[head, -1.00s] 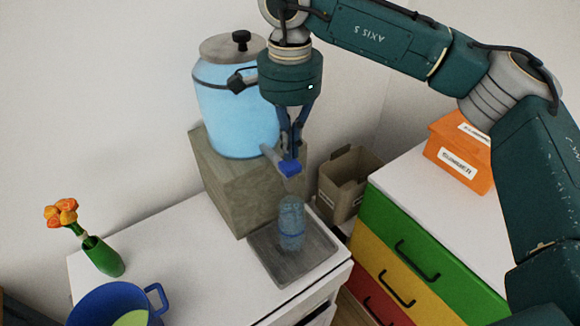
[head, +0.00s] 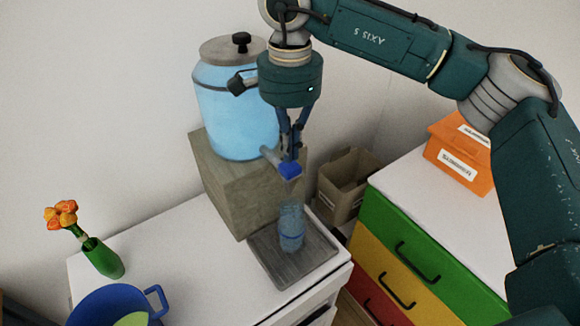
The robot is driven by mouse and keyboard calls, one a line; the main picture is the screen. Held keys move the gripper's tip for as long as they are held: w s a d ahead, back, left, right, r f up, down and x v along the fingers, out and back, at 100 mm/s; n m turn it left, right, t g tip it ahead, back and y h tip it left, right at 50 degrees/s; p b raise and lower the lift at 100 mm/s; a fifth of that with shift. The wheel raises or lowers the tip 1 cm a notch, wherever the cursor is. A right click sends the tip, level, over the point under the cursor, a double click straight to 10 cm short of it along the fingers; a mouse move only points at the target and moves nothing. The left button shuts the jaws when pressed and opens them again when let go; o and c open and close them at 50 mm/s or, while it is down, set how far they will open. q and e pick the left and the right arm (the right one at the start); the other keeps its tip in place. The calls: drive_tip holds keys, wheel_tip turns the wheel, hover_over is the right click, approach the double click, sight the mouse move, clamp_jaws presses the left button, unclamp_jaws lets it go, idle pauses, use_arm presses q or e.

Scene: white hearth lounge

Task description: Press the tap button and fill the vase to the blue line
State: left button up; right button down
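The clear, blue-tinted vase (head: 291,219) stands upright on the grey drip tray (head: 326,245), with a darker blue line (head: 291,237) around its lower part. The tap with its blue button (head: 289,169) is right above the vase's mouth. A faint pale streak shows between tap and vase; I cannot tell the water level in the vase. The tap belongs to the light-blue water dispenser (head: 232,118). My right gripper (head: 290,156) points down with its fingertips together just over the button, seemingly touching it. It holds nothing visible. My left gripper is out of view.
The dispenser stands on a wooden block (head: 238,190) on the white counter (head: 190,255). A green vase with orange flowers (head: 103,258) and a blue pot (head: 105,303) are at left. An open cardboard box (head: 342,185), coloured drawers (head: 405,245) and an orange box (head: 459,155) are at right.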

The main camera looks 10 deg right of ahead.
sight(290, 166)
drive_tip(key=shift+f, duration=0.3)
drive_tip(key=shift+f+b, duration=1)
drive_tip(key=shift+f, duration=0.1)
idle(5.5)
wheel_tip(290, 166, up, 7)
drive_tip(key=p, duration=0.4)
drive_tip(key=shift+r, duration=0.2)
drive_tip(key=shift+f, duration=0.1)
